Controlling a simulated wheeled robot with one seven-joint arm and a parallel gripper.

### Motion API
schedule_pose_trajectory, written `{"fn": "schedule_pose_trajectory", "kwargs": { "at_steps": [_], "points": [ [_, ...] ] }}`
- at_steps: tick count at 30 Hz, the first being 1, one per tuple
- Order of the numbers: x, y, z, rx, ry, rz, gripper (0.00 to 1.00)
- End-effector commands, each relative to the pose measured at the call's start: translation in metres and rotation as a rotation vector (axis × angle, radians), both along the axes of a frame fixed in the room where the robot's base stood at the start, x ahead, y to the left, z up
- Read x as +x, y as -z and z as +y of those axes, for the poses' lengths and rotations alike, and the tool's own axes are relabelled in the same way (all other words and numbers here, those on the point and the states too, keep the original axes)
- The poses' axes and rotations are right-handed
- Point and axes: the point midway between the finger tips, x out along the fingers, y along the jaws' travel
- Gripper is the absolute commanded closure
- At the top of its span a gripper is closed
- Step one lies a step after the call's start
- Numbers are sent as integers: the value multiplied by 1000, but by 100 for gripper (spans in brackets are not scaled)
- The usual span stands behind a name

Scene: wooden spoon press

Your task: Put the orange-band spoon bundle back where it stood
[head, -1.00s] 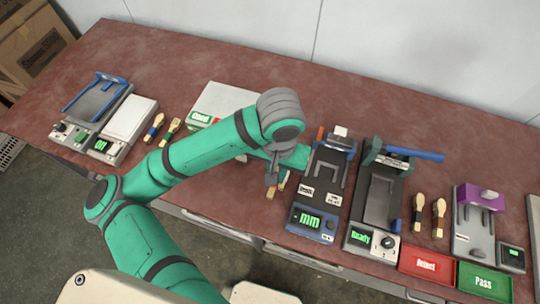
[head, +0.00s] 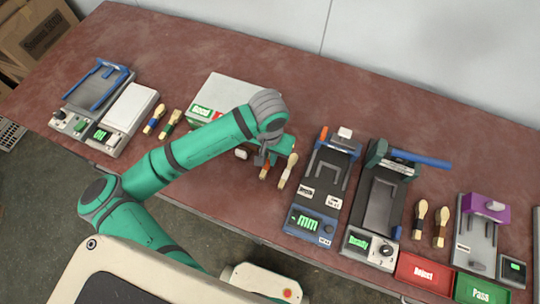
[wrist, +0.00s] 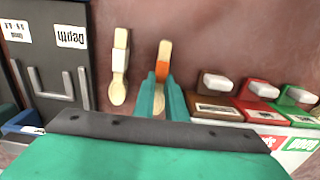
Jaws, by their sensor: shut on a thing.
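The orange-band spoon bundle (wrist: 162,69) is between my gripper's teal fingers in the wrist view, its pale wooden end pointing away from me. My gripper (wrist: 160,101) is shut on it. In the head view the orange band (head: 265,171) shows just below my gripper (head: 266,158); my arm partly covers the bundle. A second spoon bundle with a whitish band (wrist: 119,60) lies beside it, apart from it; it also shows in the head view (head: 288,171). Whether the held bundle touches the table is hard to tell.
A dark gauge with an "mm" display (head: 307,223) stands right of the bundles. A white box with coloured labels (head: 232,92) is behind my arm. Blue-band (head: 154,121) and green-band bundles (head: 171,123) lie left. Reject (head: 424,273) and Pass trays (head: 481,289) are front right.

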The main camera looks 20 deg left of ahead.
Motion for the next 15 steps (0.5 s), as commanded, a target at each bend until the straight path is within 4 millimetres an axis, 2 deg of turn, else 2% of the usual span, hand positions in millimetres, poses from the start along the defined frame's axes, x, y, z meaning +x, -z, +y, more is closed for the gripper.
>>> {"fn": "schedule_pose_trajectory", "kwargs": {
  "at_steps": [12, 13, 15],
  "points": [
    [-1, 6, 2, -1, -4, -1, 100],
    [-1, 6, 2, -1, -3, -1, 82],
    [0, 6, 1, -1, -1, -1, 70]
  ]
}}
